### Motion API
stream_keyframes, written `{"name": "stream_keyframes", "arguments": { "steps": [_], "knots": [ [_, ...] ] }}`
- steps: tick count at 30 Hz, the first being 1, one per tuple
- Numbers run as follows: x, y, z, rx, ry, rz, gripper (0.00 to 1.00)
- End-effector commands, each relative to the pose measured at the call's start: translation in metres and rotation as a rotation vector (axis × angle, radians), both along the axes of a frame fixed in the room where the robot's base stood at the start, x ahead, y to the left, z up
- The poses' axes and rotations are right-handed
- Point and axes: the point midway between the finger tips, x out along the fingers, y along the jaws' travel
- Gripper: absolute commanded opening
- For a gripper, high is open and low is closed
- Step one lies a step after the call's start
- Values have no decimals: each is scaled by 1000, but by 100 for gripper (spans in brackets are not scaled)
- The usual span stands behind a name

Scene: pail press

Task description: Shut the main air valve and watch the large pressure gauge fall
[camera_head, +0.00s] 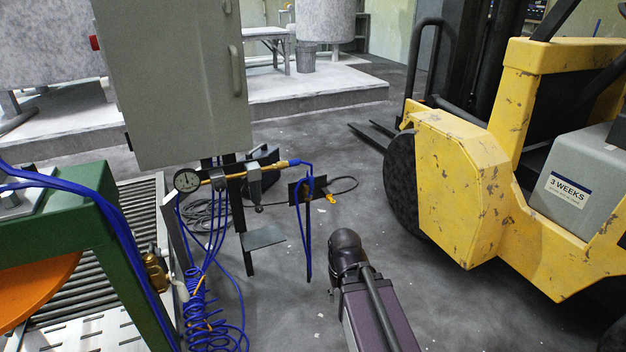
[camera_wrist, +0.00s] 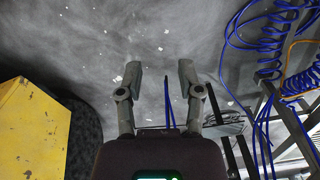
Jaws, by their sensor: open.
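A small yellow part (camera_head: 331,198) shows by a dark bracket to the right. I cannot tell which part is the main air valve or how its handle stands. My gripper (camera_wrist: 159,70) is open and empty in the wrist view, over the grey floor, with blue hose between its fingers farther off.
A grey cabinet (camera_head: 180,75) hangs above the pipe. Coiled blue hose (camera_head: 205,318) and a roller conveyor (camera_head: 92,272) are at left, with a green press frame (camera_head: 62,238). A yellow forklift (camera_head: 458,180) stands at right.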

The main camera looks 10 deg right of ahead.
Motion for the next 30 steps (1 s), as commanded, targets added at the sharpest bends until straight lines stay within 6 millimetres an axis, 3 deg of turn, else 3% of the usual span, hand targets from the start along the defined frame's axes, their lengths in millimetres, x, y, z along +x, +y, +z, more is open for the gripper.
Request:
{"name": "stream_keyframes", "arguments": {
  "steps": [5,8,17,24,30],
  "knots": [
    [13,-7,-3,-33,-41,-18,51],
    [31,-18,-7,-79,-101,-43,51],
    [124,-71,-3,-308,-445,-118,51],
    [200,-104,24,-470,-773,-97,51],
    [255,-113,52,-557,-1032,-6,51]
  ]
}}
